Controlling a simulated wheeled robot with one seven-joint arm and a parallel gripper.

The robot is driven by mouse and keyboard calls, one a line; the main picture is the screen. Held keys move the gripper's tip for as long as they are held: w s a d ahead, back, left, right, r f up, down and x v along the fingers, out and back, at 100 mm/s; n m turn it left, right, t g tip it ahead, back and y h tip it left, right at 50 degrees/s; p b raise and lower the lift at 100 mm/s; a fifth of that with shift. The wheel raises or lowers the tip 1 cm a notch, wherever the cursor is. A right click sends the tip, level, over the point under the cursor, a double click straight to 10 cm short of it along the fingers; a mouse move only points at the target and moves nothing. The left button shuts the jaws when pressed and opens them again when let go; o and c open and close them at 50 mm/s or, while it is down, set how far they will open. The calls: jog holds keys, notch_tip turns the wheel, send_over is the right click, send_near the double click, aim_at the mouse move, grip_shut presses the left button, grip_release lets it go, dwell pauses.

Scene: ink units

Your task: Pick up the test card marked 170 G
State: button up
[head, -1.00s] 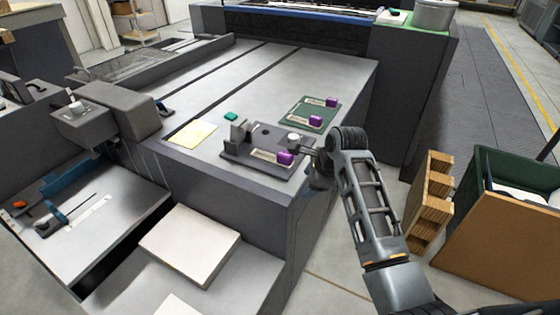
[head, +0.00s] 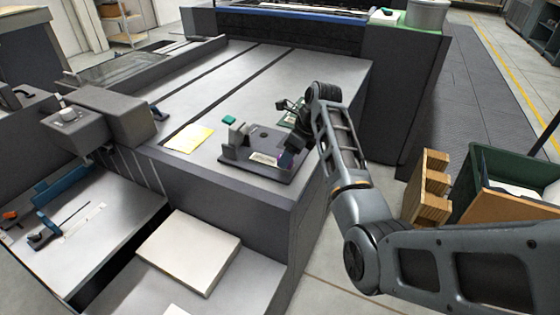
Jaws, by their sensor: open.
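My gripper (head: 287,105) is open above the back right part of the grey machine top, over the green mat (head: 289,121). My wrist and forearm hide most of the mat and the cards with purple blocks that lay on it. A pale label (head: 263,159) shows at the front of the dark grey fixture (head: 236,156); my arm's shadowed end covers its purple block for the most part. No marking is readable, so I cannot tell which card is marked 170 G.
A grey box-like unit (head: 105,115) stands further left. A wooden pallet (head: 430,185) and green bin (head: 500,170) stand on the floor at right.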

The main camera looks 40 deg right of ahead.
aim_at(271, 158)
jog(key=shift+x, duration=1.3)
jog(key=shift+c, duration=0.4)
jog(key=c, duration=1.1)
jog(key=shift+c, duration=0.2)
jog(key=shift+r, duration=0.15)
